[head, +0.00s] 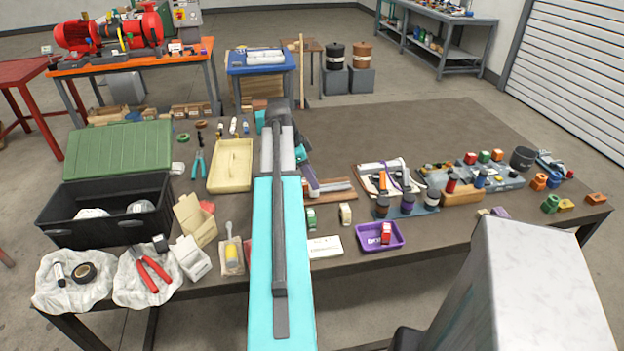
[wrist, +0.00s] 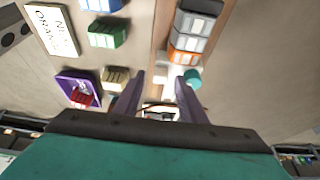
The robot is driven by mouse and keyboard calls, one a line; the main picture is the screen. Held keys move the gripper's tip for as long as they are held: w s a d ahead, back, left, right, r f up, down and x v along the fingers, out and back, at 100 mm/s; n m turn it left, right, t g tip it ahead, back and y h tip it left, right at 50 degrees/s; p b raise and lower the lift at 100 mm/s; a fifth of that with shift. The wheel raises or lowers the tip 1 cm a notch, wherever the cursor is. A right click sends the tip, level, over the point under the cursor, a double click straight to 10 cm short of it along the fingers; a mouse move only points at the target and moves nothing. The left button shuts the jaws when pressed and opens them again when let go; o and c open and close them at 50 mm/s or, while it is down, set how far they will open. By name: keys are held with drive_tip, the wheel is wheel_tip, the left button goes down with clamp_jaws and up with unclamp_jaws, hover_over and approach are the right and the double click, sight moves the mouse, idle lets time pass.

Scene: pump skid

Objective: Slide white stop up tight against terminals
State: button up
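In the wrist view, a row of grey terminals (wrist: 197,22) with an orange one (wrist: 187,42) at its lower end sits along a rail on a wooden board (wrist: 225,28). The board also shows in the head view (head: 338,189). Small white pieces lie below the orange terminal; one (wrist: 160,79), probably the white stop, shows between my fingertips. I cannot tell whether it touches the terminals. My gripper (wrist: 160,84) has its two dark fingers apart, with no clear contact on the white piece. In the head view, my arm hides the terminals and stop.
A green block (head: 311,218), a beige block (head: 345,213), a white card (head: 325,246) and a purple tray (head: 397,236) with a red block lie near the board. A cream tray (head: 231,170) stands left of my arm.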

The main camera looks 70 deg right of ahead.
drive_tip(key=b+v, duration=0.2)
drive_tip(key=v, duration=1.1)
drive_tip(key=shift+r, duration=0.15)
idle(0.4)
